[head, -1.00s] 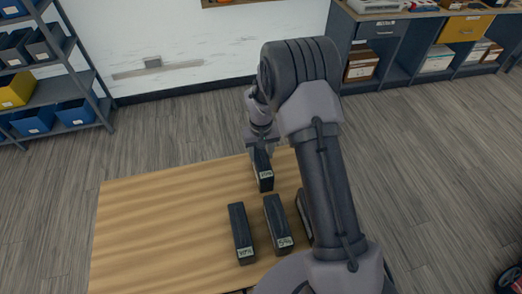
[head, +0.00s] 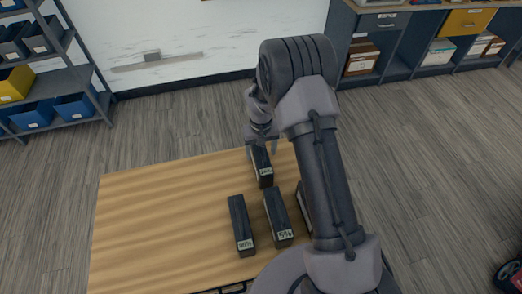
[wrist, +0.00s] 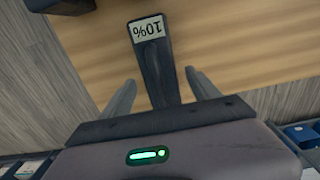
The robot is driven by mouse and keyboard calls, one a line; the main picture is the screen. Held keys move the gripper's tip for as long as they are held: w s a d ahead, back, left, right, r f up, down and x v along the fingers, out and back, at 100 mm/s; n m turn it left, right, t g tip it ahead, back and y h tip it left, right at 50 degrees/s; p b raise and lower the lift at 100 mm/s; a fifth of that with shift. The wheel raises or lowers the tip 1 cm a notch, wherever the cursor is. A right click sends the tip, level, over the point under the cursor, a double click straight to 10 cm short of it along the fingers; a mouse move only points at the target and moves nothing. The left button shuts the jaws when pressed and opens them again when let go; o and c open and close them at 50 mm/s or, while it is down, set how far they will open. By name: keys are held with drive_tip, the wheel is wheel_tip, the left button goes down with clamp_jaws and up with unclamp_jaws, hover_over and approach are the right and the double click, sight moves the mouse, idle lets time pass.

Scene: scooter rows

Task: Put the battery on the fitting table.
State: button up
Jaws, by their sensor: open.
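A black battery (head: 262,168) with a pale label stands at the far edge of the wooden table (head: 160,220). In the wrist view this battery (wrist: 155,65) carries a label that reads 10%. My gripper (head: 262,147) is at its far end, above the table's back edge. In the wrist view the fingers of my gripper (wrist: 161,85) are spread, one on each side of the battery, with a gap on both sides. The table (wrist: 235,45) shows beneath. Whether this is the fitting table, I cannot tell.
Two more labelled batteries stand nearer, one at left (head: 240,225) and one at right (head: 277,216). Another (head: 303,208) is partly hidden by my arm. The table's left half is clear. A shelf rack (head: 60,75) and cabinets (head: 420,45) stand beyond open floor.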

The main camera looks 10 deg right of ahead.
drive_tip(key=s+r+m+t+p, duration=0.1)
drive_tip(key=s+r+p, duration=0.1)
drive_tip(key=r, duration=1.1)
drive_tip(key=s+r+t+p, duration=0.1)
drive_tip(key=s+r, duration=0.2)
drive_tip(key=r, duration=1)
drive_tip(key=s+a+r+m+t+y, duration=0.1)
drive_tip(key=s+a+r+m+t, duration=0.1)
drive_tip(key=s+r, duration=0.8)
drive_tip(key=s+a+r+m+t+y, duration=0.1)
drive_tip(key=s+a+r, duration=0.1)
drive_tip(key=s, duration=1.1)
drive_tip(key=shift+t, duration=0.4)
drive_tip(key=shift+s, duration=0.1)
